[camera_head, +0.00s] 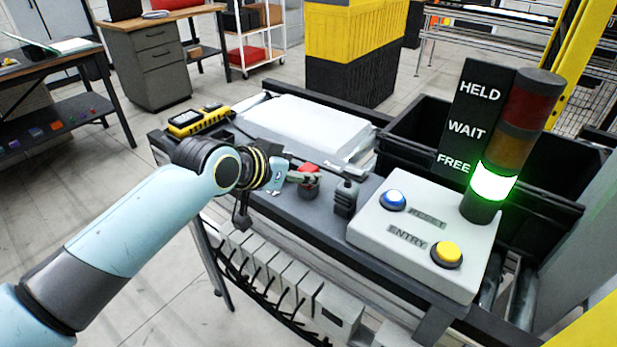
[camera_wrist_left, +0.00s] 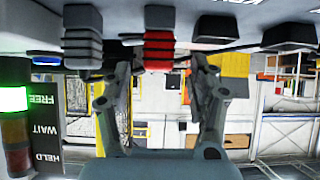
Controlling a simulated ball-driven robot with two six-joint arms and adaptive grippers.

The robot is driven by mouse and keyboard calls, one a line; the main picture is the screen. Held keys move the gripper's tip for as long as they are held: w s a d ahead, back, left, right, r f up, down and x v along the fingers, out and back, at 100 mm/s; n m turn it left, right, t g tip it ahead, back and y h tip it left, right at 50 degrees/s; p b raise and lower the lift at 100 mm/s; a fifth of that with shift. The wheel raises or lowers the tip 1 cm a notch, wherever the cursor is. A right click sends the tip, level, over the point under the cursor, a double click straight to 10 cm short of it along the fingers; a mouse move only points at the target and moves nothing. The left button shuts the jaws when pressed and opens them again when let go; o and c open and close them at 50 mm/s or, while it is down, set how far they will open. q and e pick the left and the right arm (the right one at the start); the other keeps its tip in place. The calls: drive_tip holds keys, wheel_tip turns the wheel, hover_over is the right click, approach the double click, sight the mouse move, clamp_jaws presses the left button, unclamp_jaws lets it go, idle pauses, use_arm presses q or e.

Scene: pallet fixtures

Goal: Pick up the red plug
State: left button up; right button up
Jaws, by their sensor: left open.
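The red plug (camera_head: 309,188) stands on the dark bench top, just at the tip of my left gripper (camera_head: 303,176). My left gripper is open and its fingers partly cover the plug in the head view. In the left wrist view, which is upside down, the red plug (camera_wrist_left: 158,50) shows ribbed sides and lies between the two spread fingers of my left gripper (camera_wrist_left: 163,68). I cannot tell whether either finger touches it. My right gripper is in neither view.
A dark grey plug (camera_head: 346,197) stands close to the right of the red one. Beyond it is a control box (camera_head: 420,262) with blue and yellow buttons and a stack light (camera_head: 497,180) lit green at FREE. A yellow handheld device (camera_head: 199,120) and pale panel (camera_head: 305,125) lie behind.

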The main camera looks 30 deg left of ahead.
sight(305, 169)
use_arm(q)
drive_tip(key=x, duration=0.4)
drive_tip(key=shift+d+r+p, duration=0.1)
drive_tip(key=shift+p, duration=0.25)
clamp_jaws()
drive_tip(key=shift+r, duration=0.1)
